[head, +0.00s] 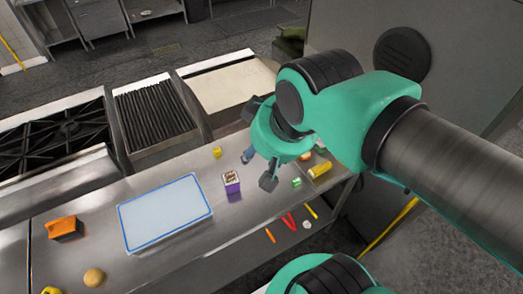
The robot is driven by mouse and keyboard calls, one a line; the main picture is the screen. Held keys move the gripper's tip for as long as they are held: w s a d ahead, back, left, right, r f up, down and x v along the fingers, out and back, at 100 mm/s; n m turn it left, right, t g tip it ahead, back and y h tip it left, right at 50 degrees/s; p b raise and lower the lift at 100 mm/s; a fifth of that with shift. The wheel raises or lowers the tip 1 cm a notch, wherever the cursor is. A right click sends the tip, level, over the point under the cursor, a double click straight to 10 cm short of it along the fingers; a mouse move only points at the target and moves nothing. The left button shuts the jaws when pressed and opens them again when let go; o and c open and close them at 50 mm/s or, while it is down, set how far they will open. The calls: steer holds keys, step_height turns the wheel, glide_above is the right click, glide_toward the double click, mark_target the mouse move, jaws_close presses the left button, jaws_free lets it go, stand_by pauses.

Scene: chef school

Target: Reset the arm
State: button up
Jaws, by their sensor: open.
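My arm reaches in from the right edge, with a teal elbow and wrist. My gripper (259,168) hangs above the steel counter, between a small purple box and a yellow cylinder. Its dark fingers are spread open, and I see nothing held between them. Part of the gripper is hidden behind the teal wrist. The purple box (232,186) stands on the counter, left of the gripper. The yellow cylinder (320,170) and a small green item (297,182) lie to its right.
A white board with a blue rim (126,232) lies on the counter (100,245). An orange block (62,228), a round tan item (93,277) and a yellow cube (216,152) sit around it. A stove (65,135) and ribbed grill (154,115) stand behind. A grey cabinet (450,45) rises beyond my arm.

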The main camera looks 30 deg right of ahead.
steer(key=shift+s, duration=0.2)
step_height(320, 180, down, 9)
steer(key=b, duration=0.9)
steer(key=shift+f, duration=0.2)
